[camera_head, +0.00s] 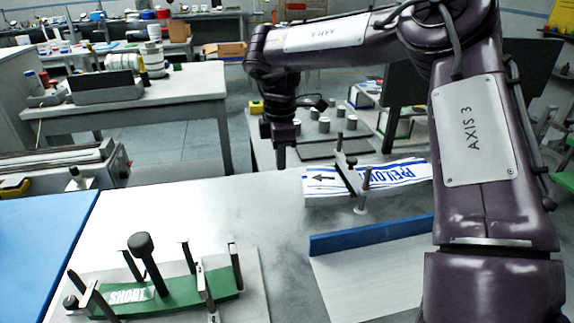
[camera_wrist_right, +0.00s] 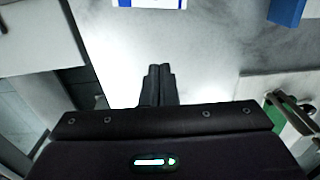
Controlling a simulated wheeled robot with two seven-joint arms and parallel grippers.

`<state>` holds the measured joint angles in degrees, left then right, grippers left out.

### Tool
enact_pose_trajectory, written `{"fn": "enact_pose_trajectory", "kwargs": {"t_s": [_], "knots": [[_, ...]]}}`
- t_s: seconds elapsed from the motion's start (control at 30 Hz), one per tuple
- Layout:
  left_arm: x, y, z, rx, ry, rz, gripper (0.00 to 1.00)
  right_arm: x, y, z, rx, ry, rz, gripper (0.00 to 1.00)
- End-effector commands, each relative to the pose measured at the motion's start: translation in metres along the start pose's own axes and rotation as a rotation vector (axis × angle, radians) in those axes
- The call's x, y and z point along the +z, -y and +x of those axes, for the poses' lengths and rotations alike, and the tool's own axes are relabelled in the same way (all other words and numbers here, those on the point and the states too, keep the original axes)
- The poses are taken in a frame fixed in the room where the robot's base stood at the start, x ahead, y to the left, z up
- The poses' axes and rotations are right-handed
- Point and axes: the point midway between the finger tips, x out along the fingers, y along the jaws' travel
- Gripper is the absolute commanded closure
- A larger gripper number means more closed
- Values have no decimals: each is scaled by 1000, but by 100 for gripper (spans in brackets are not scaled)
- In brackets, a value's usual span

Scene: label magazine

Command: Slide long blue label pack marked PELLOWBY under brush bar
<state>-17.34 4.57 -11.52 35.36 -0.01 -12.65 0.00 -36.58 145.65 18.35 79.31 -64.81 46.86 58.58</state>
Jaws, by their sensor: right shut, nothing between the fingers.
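The gap between bar and pack cannot be judged. My arm hides the pack's right end. A strip of the pack shows at the top of the right wrist view (camera_wrist_right: 152,3). My right gripper (camera_head: 281,160) is shut and empty, left of the pack's left end. Its fingers (camera_wrist_right: 158,85) point toward the pack. My left gripper is not in view.
A blue fence (camera_head: 370,235) stands on a pale plate in front of the pack. A green pack marked SHORT (camera_head: 180,296) lies among several posts at front left. A blue mat (camera_head: 40,245) lies at far left. The grey tabletop between is clear.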

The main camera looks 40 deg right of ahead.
Motion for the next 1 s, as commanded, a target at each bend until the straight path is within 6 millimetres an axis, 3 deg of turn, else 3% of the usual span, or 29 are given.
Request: {"fn": "enact_pose_trajectory", "kwargs": {"t_s": [0.47, 0.7, 1.0], "knots": [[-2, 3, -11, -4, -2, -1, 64, 0, 1, 94, -4, -1, 0, 100], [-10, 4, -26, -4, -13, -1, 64, 34, 0, 89, 0, -2, 2, 100], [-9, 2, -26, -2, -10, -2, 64, 40, 0, 91, 1, -2, -1, 100]]}}
